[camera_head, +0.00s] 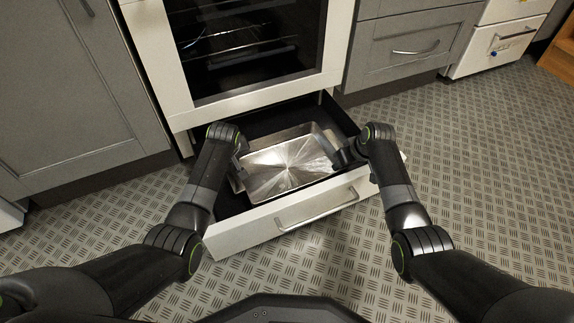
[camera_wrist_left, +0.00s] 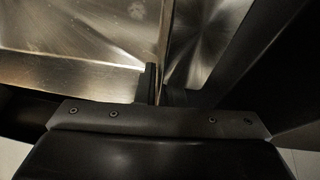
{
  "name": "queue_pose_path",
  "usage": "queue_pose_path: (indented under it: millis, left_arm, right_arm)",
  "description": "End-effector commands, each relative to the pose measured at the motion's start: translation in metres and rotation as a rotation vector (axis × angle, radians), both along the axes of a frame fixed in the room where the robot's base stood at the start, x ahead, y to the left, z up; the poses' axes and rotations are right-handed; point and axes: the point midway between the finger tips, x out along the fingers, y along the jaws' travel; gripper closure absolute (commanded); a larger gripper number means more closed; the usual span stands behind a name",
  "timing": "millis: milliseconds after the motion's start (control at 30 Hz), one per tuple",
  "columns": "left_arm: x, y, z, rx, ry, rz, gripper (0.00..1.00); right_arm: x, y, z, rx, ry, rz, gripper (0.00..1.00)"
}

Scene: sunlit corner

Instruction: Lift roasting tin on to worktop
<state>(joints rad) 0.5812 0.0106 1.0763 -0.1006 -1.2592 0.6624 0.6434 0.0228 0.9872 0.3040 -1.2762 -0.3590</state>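The roasting tin (camera_head: 290,170) is a shiny rectangular metal tin lying in the open drawer (camera_head: 290,224) under the oven. My left gripper (camera_head: 240,170) is at the tin's left end. In the left wrist view the tin's thin wall (camera_wrist_left: 164,42) runs upright between the fingertips (camera_wrist_left: 157,88), which look close together on it. My right gripper (camera_head: 332,152) is at the tin's right end, by its rim. Its fingertips are too small and dark to show whether they grip the rim.
The oven (camera_head: 252,50) stands directly behind and above the drawer, its dark glass front facing me. Grey cupboards (camera_head: 75,90) flank it, with handled drawers (camera_head: 415,48) on the right. No worktop surface shows. The patterned floor (camera_head: 480,170) is clear on the right.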

Motion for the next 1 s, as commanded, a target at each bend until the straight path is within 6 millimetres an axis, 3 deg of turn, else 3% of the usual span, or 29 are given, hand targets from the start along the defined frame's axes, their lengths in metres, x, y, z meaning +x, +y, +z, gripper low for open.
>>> queue_pose_path:
  millis: [100,167,300,1000]
  left_arm:
    - [0.0002,0.0001,0.0003,0.0,-0.001,0.0,0.93]
    - [0.0001,0.0001,0.0004,0.0,-0.001,0.0,1.0]
    - [0.0001,0.0001,0.0004,0.0,-0.001,0.0,1.0]
    - [0.0,0.0002,0.0005,0.0,-0.001,0.0,1.0]
  right_arm:
    - [0.0001,0.0001,0.0003,0.0,0.0,0.0,0.73]
    - [0.0,0.0001,0.0004,0.0,0.0,0.0,0.81]
    - [0.0,0.0,0.0003,0.0,0.0,0.0,0.99]
    - [0.0,-0.0004,0.0004,0.0,0.001,0.0,1.0]
